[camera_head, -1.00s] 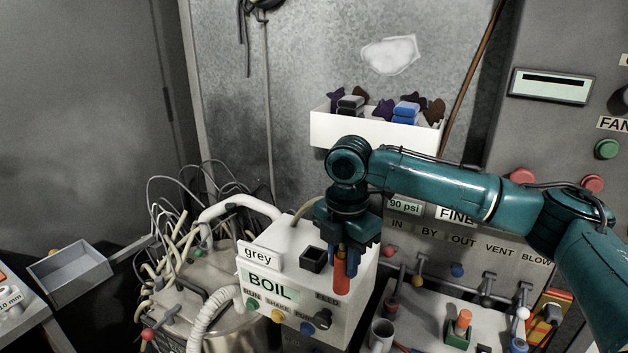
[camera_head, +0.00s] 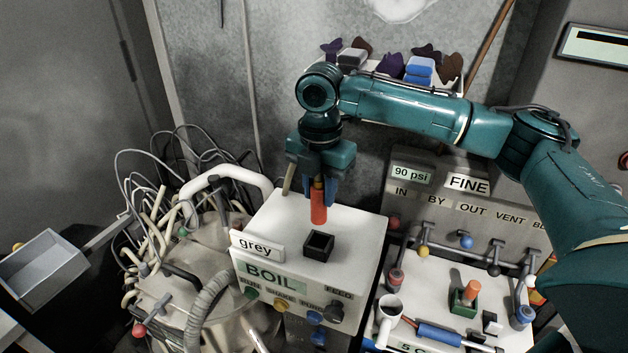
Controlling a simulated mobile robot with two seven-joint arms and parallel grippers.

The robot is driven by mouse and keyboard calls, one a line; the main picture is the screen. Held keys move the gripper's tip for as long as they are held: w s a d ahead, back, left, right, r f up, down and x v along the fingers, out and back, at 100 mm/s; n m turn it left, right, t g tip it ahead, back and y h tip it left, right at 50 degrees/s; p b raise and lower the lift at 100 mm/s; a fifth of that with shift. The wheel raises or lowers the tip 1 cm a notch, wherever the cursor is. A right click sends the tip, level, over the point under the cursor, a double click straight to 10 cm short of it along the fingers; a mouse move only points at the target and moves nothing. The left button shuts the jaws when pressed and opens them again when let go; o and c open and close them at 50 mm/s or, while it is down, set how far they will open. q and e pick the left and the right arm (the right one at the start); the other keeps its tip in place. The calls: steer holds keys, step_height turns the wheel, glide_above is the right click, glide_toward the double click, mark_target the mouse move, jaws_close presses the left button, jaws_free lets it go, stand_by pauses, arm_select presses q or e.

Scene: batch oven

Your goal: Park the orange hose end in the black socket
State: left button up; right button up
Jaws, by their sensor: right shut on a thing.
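The orange hose end (camera_head: 319,207) hangs upright from my right gripper (camera_head: 319,186), which is shut on its upper part. The black socket (camera_head: 318,246) is a small square open-topped box on top of the white BOIL unit (camera_head: 356,240). The hose end is above the socket in the picture, with its lower tip apart from the socket's rim. The exact height of the gap cannot be told from this one view. The jaws partly hide the top of the hose end. My left gripper is not in view.
Pale hoses and wires crowd the machine at left. A valve panel (camera_head: 470,215) is at right. Below it, a white surface holds a mug (camera_head: 389,313), an orange peg in a green block (camera_head: 465,300) and a blue-handled tool (camera_head: 438,335).

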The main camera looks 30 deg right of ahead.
mark_target(320, 223)
steer(key=shift+s+r, duration=0.1)
steer(key=shift+s, duration=0.1)
steer(key=shift+f, duration=2.8)
steer(key=shift+f, duration=1.65)
stand_by(0.4)
steer(key=o, duration=1.1)
steer(key=shift+r, duration=0.1)
